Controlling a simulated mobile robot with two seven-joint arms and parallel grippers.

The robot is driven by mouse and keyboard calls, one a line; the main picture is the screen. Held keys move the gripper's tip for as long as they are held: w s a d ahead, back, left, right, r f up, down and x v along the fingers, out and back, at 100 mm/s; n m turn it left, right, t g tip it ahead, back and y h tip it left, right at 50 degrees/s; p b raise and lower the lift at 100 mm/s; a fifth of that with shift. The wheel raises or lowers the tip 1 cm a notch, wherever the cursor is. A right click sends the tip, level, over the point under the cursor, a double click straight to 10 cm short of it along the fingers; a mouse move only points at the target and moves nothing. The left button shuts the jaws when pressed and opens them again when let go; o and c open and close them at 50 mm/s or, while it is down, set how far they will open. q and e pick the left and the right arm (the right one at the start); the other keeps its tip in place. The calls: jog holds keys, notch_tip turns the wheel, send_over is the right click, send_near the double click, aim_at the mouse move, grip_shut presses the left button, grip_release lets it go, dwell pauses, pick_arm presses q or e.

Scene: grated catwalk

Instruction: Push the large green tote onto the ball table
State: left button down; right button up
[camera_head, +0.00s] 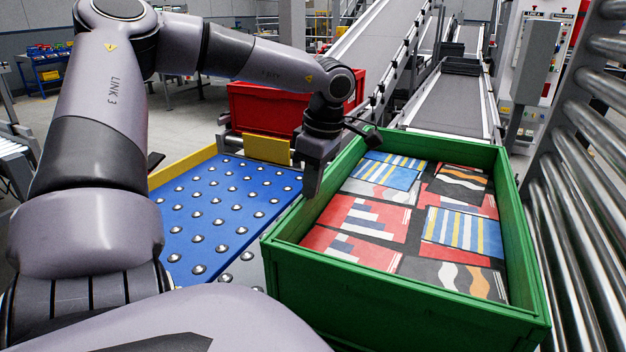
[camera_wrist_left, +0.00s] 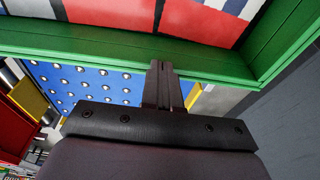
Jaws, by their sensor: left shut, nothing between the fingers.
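The large green tote (camera_head: 400,308) stands at the right of the head view, upright, with flat red, black and striped printed items inside. My left gripper (camera_head: 314,185) is shut and empty, pointing down at the tote's left wall. In the left wrist view its fingers (camera_wrist_left: 162,85) reach the tote's rim; contact is hard to tell. My right gripper is not in view.
A red tote (camera_head: 265,108) stands behind the ball table, past a yellow edge strip (camera_head: 266,149). A conveyor (camera_head: 445,105) runs back beyond the green tote. Metal rollers (camera_head: 570,230) flank the right side. A yellow rail (camera_head: 182,169) edges the table's far left.

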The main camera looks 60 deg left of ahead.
pick_arm(q)
jog(key=shift+r, duration=0.4)
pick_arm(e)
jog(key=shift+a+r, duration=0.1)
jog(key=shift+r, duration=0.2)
pick_arm(q)
jog(key=w+d+b, duration=0.1)
jog(key=w+d, duration=0.5)
jog(key=d, duration=0.4)
jog(key=shift+w, duration=0.3)
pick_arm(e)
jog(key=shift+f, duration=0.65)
